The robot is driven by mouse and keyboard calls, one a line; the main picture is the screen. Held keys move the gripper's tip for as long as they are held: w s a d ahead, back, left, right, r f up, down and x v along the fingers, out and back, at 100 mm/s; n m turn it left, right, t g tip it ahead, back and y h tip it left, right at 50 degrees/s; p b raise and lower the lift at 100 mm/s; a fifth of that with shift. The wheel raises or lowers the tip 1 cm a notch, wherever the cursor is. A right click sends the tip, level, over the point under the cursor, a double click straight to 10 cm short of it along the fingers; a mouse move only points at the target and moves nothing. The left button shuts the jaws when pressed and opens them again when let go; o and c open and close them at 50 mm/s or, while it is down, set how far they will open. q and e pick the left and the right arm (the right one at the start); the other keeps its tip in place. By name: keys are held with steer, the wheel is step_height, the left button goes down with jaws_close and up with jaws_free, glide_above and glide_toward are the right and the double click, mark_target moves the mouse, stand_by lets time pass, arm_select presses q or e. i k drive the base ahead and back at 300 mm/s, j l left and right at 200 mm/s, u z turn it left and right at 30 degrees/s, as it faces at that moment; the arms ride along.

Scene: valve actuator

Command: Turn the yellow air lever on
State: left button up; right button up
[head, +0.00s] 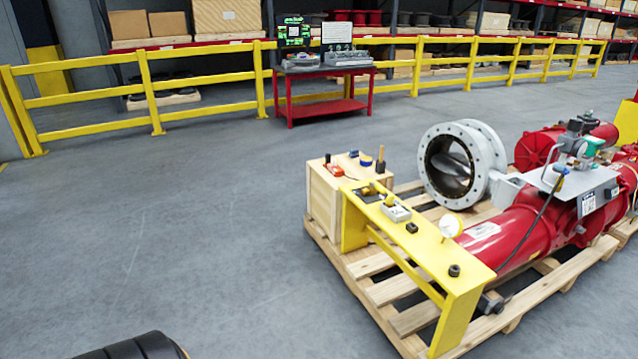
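A yellow bench-like stand (430,250) stands at the front of a wooden pallet. Small fittings sit on its top, among them a light box with a small yellow part (389,201) and a dark valve-like fitting with a yellowish part (368,191). A small blue and yellow fitting (561,170) sits on the red valve actuator (520,225), with a dark hose running down from it. I cannot tell which of these is the air lever, or its position. Neither of my grippers shows in the head view.
A round pressure gauge (451,225) stands up from the stand. A wooden crate (322,195) with tools on it is behind its left end. A large grey flanged valve (455,165) lies on the pallet (375,265). The floor to the left is clear up to a yellow railing (200,80).

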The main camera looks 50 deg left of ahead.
mark_target(381, 190)
steer(key=u, duration=1.15)
steer(key=i+j, duration=0.15)
steer(key=i, duration=0.4)
